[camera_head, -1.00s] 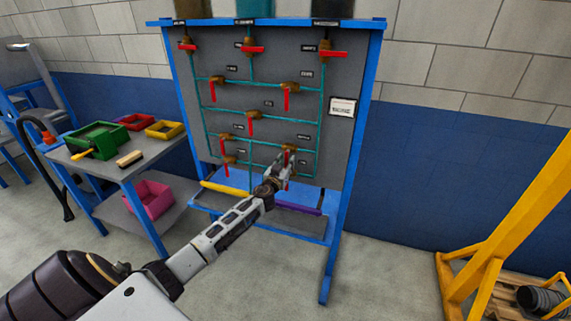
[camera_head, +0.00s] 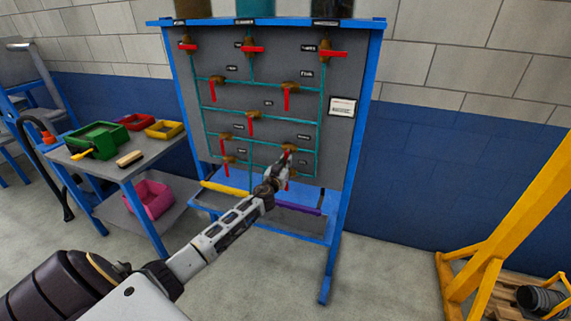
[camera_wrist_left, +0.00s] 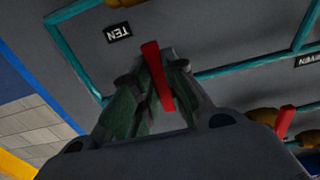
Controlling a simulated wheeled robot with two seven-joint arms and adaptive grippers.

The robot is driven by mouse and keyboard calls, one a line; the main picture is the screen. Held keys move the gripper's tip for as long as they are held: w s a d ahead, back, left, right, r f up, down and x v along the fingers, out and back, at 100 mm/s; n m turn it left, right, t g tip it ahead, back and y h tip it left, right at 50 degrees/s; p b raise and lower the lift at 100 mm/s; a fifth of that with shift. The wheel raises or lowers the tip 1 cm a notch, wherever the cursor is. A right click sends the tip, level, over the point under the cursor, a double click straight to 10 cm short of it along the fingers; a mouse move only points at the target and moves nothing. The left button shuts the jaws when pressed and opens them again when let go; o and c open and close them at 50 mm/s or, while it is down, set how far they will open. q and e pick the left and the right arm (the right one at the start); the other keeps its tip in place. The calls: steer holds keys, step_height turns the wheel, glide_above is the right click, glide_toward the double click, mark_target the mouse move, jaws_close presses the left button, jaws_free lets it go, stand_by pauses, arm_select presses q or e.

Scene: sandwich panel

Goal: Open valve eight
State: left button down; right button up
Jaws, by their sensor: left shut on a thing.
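A grey panel (camera_head: 275,75) carries several brass valves with red lever handles on teal pipes. My left gripper (camera_head: 285,168) is at the lower right of the panel. In the left wrist view its fingers (camera_wrist_left: 153,90) are shut on a red handle (camera_wrist_left: 154,65), which lies across the line of the teal pipe (camera_wrist_left: 240,63). The valve body (camera_head: 288,149) shows just above the gripper in the head view. A label reading TEN (camera_wrist_left: 118,32) appears upside down beside the handle in the wrist view. The valve number eight is not readable. My right gripper is not in view.
Another red handle (camera_wrist_left: 284,121) on a brass valve is at the right of the wrist view. A bench (camera_head: 128,170) with coloured bins stands left of the panel. A yellow frame (camera_head: 500,220) stands at the right. The floor between is clear.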

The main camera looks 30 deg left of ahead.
arm_select(q)
steer(key=shift+a+m, duration=0.1)
steer(key=shift+m, duration=0.3)
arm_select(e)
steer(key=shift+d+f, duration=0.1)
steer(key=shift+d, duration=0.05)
arm_select(q)
steer(key=shift+s+a+r+m+p, duration=0.15)
steer(key=shift+a+r+m+p, duration=0.35)
steer(key=shift+m, duration=2.4)
steer(key=shift+s+a+r+m+p, duration=0.15)
steer(key=shift+a+r+m, duration=0.5)
steer(key=shift+m, duration=2.25)
steer(key=shift+s+a+r+m+p, duration=0.15)
steer(key=shift+a+r+m+p, duration=0.35)
steer(key=shift+m, duration=2.4)
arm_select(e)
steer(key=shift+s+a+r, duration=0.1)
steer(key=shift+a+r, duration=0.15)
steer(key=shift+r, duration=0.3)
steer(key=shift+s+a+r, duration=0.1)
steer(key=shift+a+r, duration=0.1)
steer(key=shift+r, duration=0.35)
arm_select(q)
steer(key=shift+r, duration=0.15)
